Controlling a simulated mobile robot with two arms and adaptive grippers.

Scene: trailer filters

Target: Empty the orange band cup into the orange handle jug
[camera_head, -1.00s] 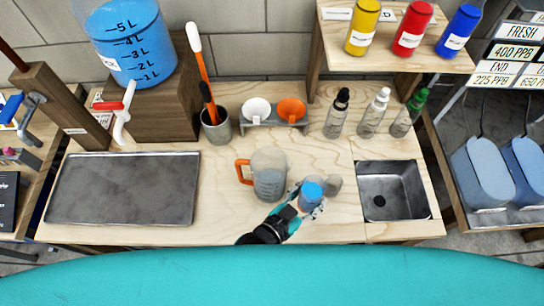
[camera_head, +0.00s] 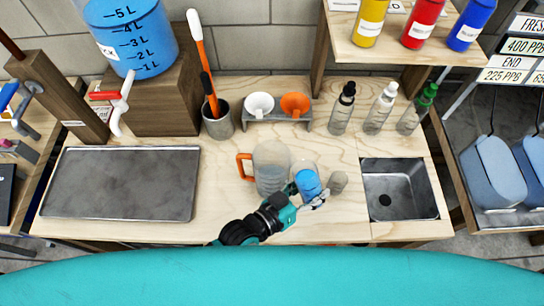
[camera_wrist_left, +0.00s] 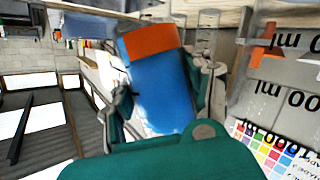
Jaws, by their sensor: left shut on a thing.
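The orange handle jug (camera_head: 271,172) stands on the wooden bench. It is clear with grey volume marks, and its orange handle (camera_head: 243,167) points left. Its marked wall shows large at the right of the left wrist view (camera_wrist_left: 285,85). My left gripper (camera_head: 308,194) is shut around a clear cup of blue liquid (camera_head: 308,181), just right of the jug. In the left wrist view the cup (camera_wrist_left: 163,95) shows an orange band (camera_wrist_left: 150,42) between the fingers. I cannot tell whether the cup touches the jug. My right gripper is not in view.
A small greyish cup (camera_head: 338,182) stands right of the held cup. A sink (camera_head: 400,190) lies farther right and a metal tray (camera_head: 120,185) at the left.

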